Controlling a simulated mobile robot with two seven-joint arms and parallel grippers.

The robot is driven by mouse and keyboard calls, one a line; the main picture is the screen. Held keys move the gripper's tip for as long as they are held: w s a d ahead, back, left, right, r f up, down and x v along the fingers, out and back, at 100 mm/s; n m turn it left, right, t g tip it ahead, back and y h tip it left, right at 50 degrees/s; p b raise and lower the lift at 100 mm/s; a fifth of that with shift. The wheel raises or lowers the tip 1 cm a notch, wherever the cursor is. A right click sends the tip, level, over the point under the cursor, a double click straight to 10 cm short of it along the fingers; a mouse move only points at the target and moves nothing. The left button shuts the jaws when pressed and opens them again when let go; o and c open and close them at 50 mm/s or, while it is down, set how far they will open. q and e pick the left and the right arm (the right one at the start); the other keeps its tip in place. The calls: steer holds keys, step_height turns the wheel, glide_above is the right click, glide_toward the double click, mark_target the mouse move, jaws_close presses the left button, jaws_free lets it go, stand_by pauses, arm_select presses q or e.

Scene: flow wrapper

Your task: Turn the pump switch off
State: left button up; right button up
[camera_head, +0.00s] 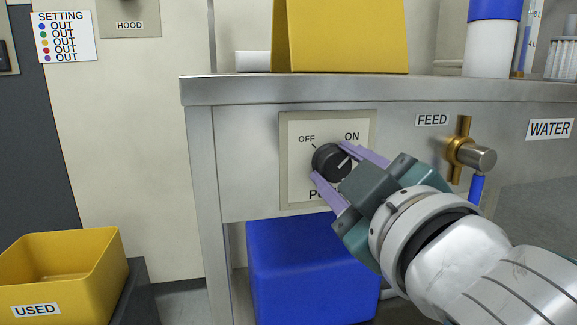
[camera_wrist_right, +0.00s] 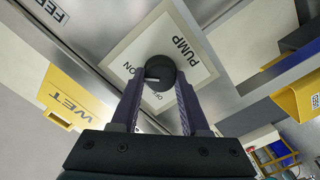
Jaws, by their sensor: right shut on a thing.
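The pump switch is a round black knob (camera_head: 325,158) on a pale panel (camera_head: 291,185) marked OFF at upper left and ON at upper right. My right gripper (camera_head: 328,160) is shut on the knob, with one purple finger on each side. In the right wrist view the knob (camera_wrist_right: 160,72) sits between the fingertips of the gripper (camera_wrist_right: 160,80). Its white pointer line (camera_wrist_right: 152,79) appears nearer the ON mark than OFF. The gripper partly covers the PUMP label in the head view. My left gripper is not in view.
A brass feed valve (camera_head: 462,150) with a blue hose stands right of the switch. A blue box (camera_head: 290,265) is under the bench and a yellow USED bin (camera_head: 75,265) is at lower left. A yellow sign (camera_head: 340,35) stands on the bench top.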

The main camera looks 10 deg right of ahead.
jaws_close()
steer(key=n+p, duration=0.2)
steer(key=n, duration=0.1)
steer(key=shift+r, duration=0.15)
steer(key=n+p, duration=0.1)
steer(key=n, duration=0.3)
steer(key=shift+p, duration=0.35)
steer(key=n+p, duration=0.1)
steer(key=n, duration=0.5)
steer(key=shift+f, duration=0.2)
steer(key=n+p, duration=0.1)
steer(key=n, duration=0.2)
steer(key=shift+n, duration=0.9)
steer(key=shift+f, duration=0.1)
